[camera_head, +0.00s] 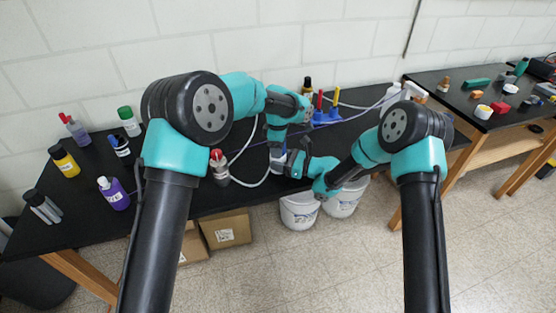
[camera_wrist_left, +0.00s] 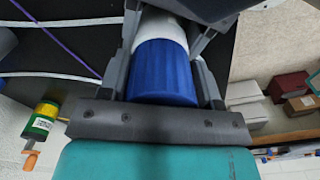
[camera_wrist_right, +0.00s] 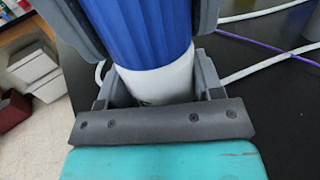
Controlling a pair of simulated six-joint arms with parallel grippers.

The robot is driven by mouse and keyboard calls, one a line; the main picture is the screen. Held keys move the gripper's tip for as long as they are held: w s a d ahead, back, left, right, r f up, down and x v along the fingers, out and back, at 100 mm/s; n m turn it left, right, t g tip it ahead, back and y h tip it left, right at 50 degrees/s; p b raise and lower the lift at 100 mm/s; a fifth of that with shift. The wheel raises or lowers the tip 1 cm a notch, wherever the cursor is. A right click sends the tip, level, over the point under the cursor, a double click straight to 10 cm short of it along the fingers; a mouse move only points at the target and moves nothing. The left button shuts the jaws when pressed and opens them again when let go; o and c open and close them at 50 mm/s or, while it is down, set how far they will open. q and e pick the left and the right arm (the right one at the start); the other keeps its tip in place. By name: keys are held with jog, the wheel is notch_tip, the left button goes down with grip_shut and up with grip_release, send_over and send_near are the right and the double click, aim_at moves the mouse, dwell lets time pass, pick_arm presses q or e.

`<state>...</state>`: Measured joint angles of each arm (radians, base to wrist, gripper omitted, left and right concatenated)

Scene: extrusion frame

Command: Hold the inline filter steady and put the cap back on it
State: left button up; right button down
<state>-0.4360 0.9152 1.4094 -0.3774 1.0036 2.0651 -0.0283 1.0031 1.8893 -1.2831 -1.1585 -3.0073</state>
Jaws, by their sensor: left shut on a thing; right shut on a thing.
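The inline filter's white body (camera_wrist_right: 160,82) and its ribbed blue cap (camera_wrist_right: 140,25) are in line between my grippers. They also show in the left wrist view as white body (camera_wrist_left: 161,32) and blue cap (camera_wrist_left: 163,72). I see no gap between them, but cannot tell how far the cap is seated. My left gripper (camera_wrist_left: 165,65) is shut, its jaws either side of the blue cap. My right gripper (camera_wrist_right: 155,80) is shut around the white body. In the head view, a small white piece (camera_head: 277,151) shows between the arms; the grippers hide most of the filter.
White tubing (camera_head: 247,150) runs over the black bench (camera_head: 180,170) beside the grippers. A red-topped bottle (camera_head: 219,168) stands to the left, with several more bottles beyond. Two white buckets (camera_head: 299,212) stand below the front edge. A second table (camera_head: 455,105) with small objects is at right.

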pick_arm(q)
jog(key=m, duration=2.7)
jog(key=shift+m, duration=0.4)
jog(key=m, duration=0.3)
jog(key=shift+m, duration=0.4)
jog(key=m, duration=0.3)
jog(key=shift+f+m, duration=0.1)
jog(key=shift+m, duration=0.2)
jog(key=o, duration=1)
